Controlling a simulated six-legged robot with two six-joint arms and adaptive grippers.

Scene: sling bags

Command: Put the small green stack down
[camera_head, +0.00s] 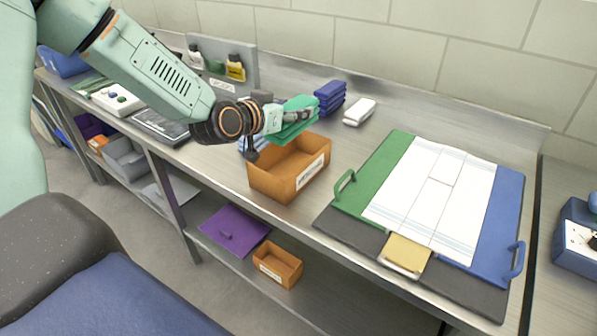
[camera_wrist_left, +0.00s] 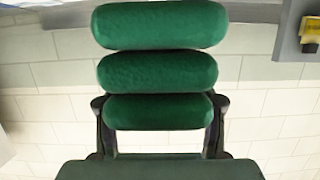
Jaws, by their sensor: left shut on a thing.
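The small green stack (camera_head: 296,117) is in my left gripper (camera_head: 284,116), held above the far side of the orange-brown open box (camera_head: 283,182) on the counter. In the left wrist view the stack (camera_wrist_left: 158,72) shows as several rounded green folds between my two fingers, which are shut on it. Whether the stack touches anything below cannot be told. My right gripper is not in view.
A dark blue stack (camera_head: 329,96) and a white folded piece (camera_head: 359,112) lie behind the box. A light blue stack (camera_head: 250,143) is partly hidden behind the arm. A board with green and blue flaps and white cloth (camera_head: 430,195) fills the right. Bare counter (camera_head: 215,165) lies left of the box.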

